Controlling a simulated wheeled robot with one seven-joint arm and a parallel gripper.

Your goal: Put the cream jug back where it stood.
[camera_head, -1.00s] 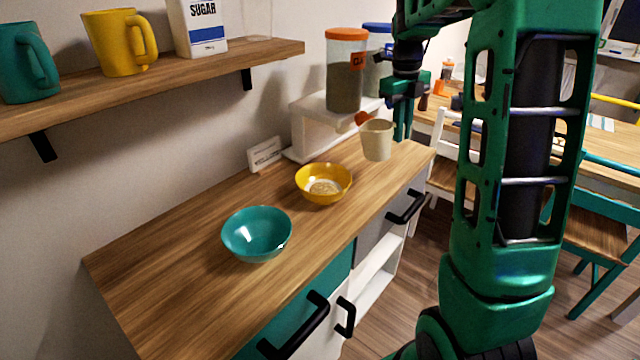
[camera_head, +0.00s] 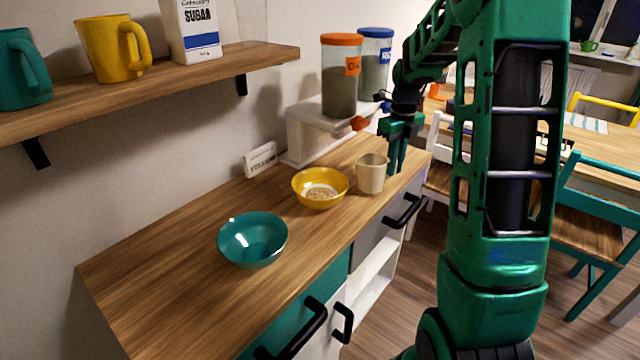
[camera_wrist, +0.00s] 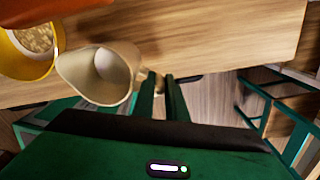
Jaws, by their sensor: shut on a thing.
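The cream jug (camera_head: 371,174) is over the right end of the wooden counter, close to the right of the yellow bowl, and looks upright. My gripper (camera_head: 396,160) is at the jug's right side, fingers pointing down and shut on it, apparently at the handle. I cannot tell whether the jug's base touches the counter. In the wrist view the jug (camera_wrist: 92,78) shows its open mouth left of my gripper's fingers (camera_wrist: 162,90); the inside looks pale and empty. The grip point is partly hidden by the fingers.
The yellow bowl (camera_head: 320,196) holds grainy food; a teal bowl (camera_head: 252,240) stands nearer. The counter's left part (camera_head: 150,275) is clear.

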